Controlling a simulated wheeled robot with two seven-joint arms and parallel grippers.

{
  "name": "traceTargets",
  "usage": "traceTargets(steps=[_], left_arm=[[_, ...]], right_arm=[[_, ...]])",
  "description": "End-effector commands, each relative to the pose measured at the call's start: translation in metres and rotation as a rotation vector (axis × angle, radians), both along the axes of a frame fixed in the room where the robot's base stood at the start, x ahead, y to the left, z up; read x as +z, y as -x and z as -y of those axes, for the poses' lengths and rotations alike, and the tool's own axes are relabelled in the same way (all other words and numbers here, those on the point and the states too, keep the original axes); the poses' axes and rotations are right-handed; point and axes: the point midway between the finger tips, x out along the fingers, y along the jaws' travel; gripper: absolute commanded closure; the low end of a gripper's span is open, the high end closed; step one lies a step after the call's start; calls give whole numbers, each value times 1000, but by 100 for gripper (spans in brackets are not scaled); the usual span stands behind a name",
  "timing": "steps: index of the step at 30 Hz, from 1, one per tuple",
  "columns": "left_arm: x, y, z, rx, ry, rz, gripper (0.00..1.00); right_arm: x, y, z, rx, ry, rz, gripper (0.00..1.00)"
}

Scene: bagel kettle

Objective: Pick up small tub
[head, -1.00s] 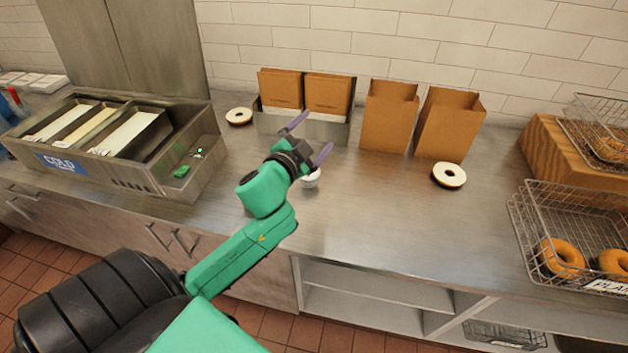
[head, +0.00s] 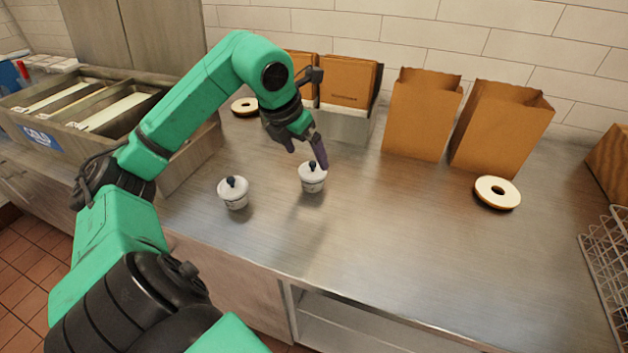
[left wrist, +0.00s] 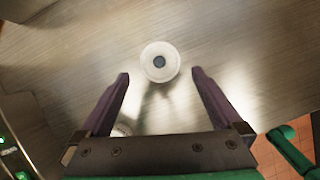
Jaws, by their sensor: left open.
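Two small white lidded tubs with dark knobs stand upright on the steel counter in the head view. One tub (head: 234,194) is at the left, the other tub (head: 312,180) is to its right. My left gripper (head: 306,158) points down, open and empty, just above and behind the right tub. In the left wrist view, a round white tub lid (left wrist: 160,52) with a dark knob lies slightly ahead of the open fingertips (left wrist: 160,73), centred between them. A pale rim near the left finger's base is mostly hidden. My right gripper is not in view.
Two brown paper bags (head: 421,117) stand at the back, beside a metal holder (head: 350,125) with folded bags. Bagel halves lie at back left (head: 244,106) and right (head: 497,193). A cold bin (head: 60,118) is left, a wire basket right. The counter (head: 400,220) right of the tubs is clear.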

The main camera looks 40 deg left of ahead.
Motion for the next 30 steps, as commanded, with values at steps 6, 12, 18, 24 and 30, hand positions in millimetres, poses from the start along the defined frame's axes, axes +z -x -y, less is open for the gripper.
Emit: traceTargets(steps=[6, 12, 18, 24, 30], left_arm=[[-29, -12, 0, -2, 5, -1, 0], [-63, -25, 0, -2, 7, -2, 0], [-73, -29, -1, -4, 2, 1, 0], [-73, -29, -1, -3, 2, 1, 50], [-72, -29, -1, -3, 2, 2, 76]], right_arm=[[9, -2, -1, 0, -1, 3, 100], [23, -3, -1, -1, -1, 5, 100], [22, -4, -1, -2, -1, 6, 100], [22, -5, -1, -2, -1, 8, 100], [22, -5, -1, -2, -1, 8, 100]])
